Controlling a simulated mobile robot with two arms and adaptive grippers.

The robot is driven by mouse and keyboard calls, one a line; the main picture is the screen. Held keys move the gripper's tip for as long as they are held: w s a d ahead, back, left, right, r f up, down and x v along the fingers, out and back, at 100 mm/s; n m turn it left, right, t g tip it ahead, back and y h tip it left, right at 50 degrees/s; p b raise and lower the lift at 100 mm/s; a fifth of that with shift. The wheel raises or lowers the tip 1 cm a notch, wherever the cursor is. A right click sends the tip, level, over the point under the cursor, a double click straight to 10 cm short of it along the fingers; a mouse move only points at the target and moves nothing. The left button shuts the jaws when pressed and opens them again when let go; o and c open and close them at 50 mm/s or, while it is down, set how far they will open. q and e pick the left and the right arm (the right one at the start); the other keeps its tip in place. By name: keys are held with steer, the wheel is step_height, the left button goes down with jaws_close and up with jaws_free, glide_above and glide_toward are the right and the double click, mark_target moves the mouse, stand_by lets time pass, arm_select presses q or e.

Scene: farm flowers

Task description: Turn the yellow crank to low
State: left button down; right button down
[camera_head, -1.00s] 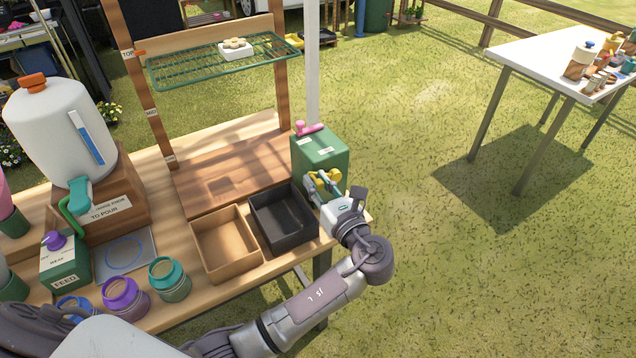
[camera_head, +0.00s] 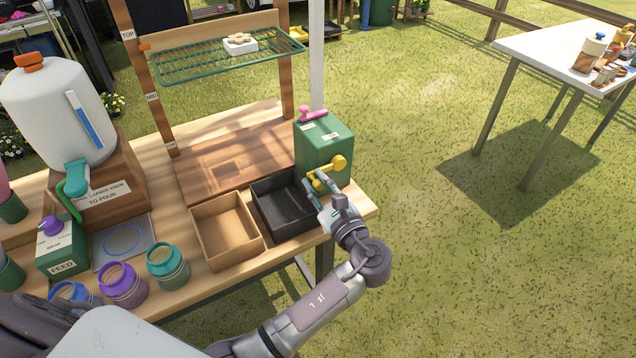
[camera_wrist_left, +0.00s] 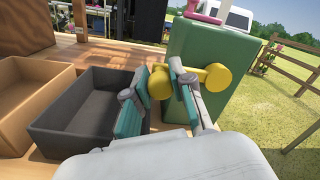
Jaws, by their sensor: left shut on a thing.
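The yellow crank (camera_head: 339,163) is on the front face of a green box (camera_head: 322,142) at the right end of the bench. Its arm slants from the upper-right hub down to a handle at lower left. My left gripper (camera_head: 318,186) is at that lower handle, shut on it. In the left wrist view the teal finger pads (camera_wrist_left: 158,104) are on either side of the yellow handle (camera_wrist_left: 160,82), with the round hub (camera_wrist_left: 217,76) to the right. The fingers partly hide the crank's arm. My right gripper is not in view.
A black tray (camera_head: 290,226) and a tan tray (camera_head: 250,250) sit just left of my left gripper. A pink handle (camera_head: 314,113) tops the green box. A white post (camera_head: 317,60) stands behind it. Grass to the right of the bench is open.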

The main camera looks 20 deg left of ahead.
arm_select(q)
steer(key=shift+f+n, duration=0.4)
steer(key=shift+b, duration=0.3)
steer(key=c, duration=1)
jaws_free()
steer(key=shift+v, duration=3.8)
